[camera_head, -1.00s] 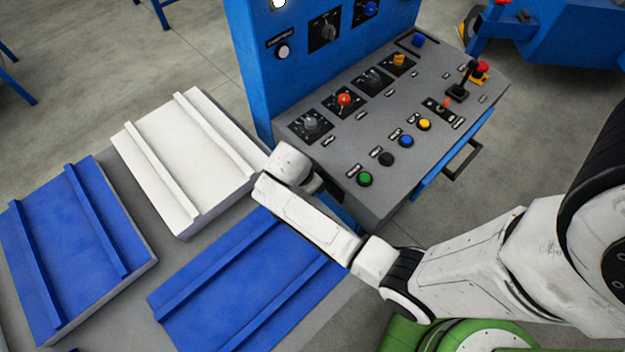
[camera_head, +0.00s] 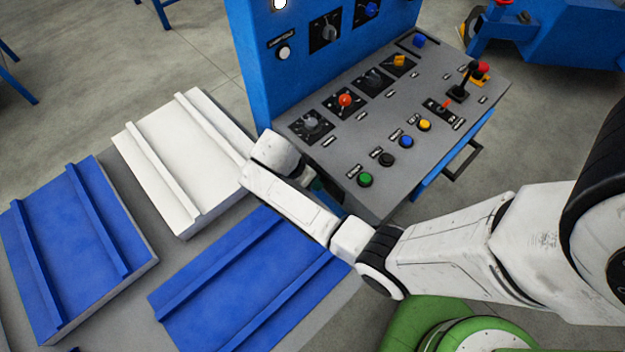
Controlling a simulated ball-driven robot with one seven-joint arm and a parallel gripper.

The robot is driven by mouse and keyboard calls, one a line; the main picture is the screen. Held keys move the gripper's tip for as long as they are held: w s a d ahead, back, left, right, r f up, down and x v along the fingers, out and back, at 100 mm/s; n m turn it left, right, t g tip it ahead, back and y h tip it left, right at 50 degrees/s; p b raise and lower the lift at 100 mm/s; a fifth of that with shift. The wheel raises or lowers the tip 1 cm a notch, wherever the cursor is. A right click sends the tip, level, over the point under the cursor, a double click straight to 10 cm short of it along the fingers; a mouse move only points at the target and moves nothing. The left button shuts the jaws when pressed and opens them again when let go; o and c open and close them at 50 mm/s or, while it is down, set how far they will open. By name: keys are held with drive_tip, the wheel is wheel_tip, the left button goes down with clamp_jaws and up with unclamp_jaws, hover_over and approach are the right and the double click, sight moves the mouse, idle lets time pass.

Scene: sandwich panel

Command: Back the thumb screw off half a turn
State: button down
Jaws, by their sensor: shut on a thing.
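My arm reaches in from the right, and its white wrist end stands close to the left side of the grey control console (camera_head: 340,195). My gripper's fingers are hidden behind the wrist and forearm. Only a small dark greenish part shows between the wrist and the console's side, and I cannot tell what it is. I cannot make out the thumb screw; the spot by the console's left side is covered by my arm.
The console top carries a green button (camera_head: 365,179), an orange-red knob (camera_head: 345,100) and a joystick (camera_head: 463,82). A white panel (camera_head: 165,150) and blue panels (camera_head: 85,250) (camera_head: 225,300) lie on a grey table left and below. A blue machine (camera_head: 560,40) stands at the upper right.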

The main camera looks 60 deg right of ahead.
idle(0.3)
drive_tip(key=c, duration=0.9)
unclamp_jaws()
drive_tip(key=v, duration=1)
drive_tip(key=shift+w+r, duration=0.3)
drive_tip(key=shift+r, duration=0.05)
